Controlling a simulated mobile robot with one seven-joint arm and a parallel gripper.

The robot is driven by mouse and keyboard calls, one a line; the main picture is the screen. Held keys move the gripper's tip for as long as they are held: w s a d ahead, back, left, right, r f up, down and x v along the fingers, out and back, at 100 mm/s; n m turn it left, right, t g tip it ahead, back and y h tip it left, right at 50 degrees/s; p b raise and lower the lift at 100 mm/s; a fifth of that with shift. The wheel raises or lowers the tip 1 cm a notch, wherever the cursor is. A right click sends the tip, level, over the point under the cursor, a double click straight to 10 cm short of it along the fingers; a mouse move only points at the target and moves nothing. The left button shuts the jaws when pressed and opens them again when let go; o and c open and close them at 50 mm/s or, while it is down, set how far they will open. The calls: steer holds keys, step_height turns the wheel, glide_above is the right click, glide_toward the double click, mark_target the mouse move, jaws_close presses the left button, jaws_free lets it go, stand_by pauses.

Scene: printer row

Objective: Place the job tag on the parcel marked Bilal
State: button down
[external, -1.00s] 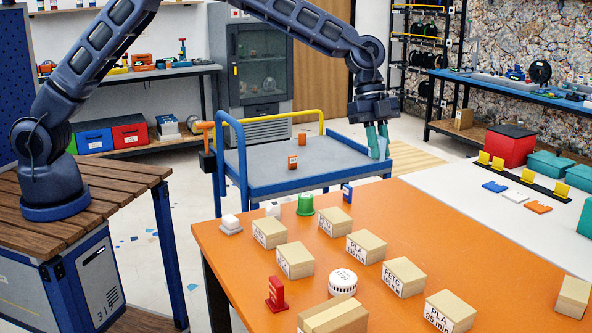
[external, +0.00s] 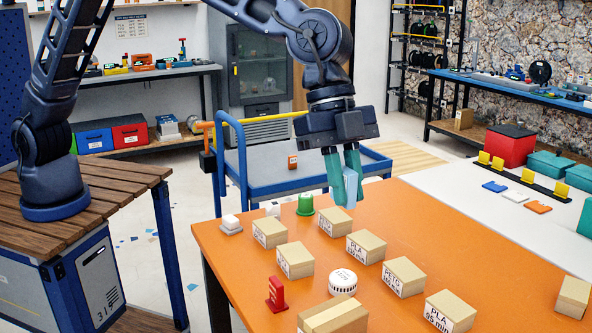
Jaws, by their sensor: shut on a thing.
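My gripper (external: 344,199) has its teal fingers close together over the far edge of the orange table, above and slightly behind the parcels. It is shut on a small pale blue piece (external: 351,190), apparently the job tag, partly hidden by the fingers. Several tan box parcels with white labels stand on the table: one just below the fingers (external: 336,223), others at left (external: 270,232), in the middle (external: 366,246), (external: 295,260), and toward the front right (external: 404,277), (external: 451,311). Some labels read PLA or PETG. I cannot read Bilal on any.
A green dome (external: 305,205), white round puck (external: 343,282) and red stand (external: 276,294) sit among the parcels on the orange table (external: 235,262). A blue cart (external: 262,178) stands behind. A taped box (external: 332,315) is at the front edge.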

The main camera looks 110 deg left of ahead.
mark_target(341, 320)
steer(key=shift+s+d+f, duration=0.1)
steer(key=shift+d, duration=0.25)
step_height(341, 320, down, 20)
steer(key=shift+d+r, duration=0.1)
steer(key=shift+r, duration=0.05)
stand_by(0.4)
steer(key=c, duration=1.4)
jaws_free()
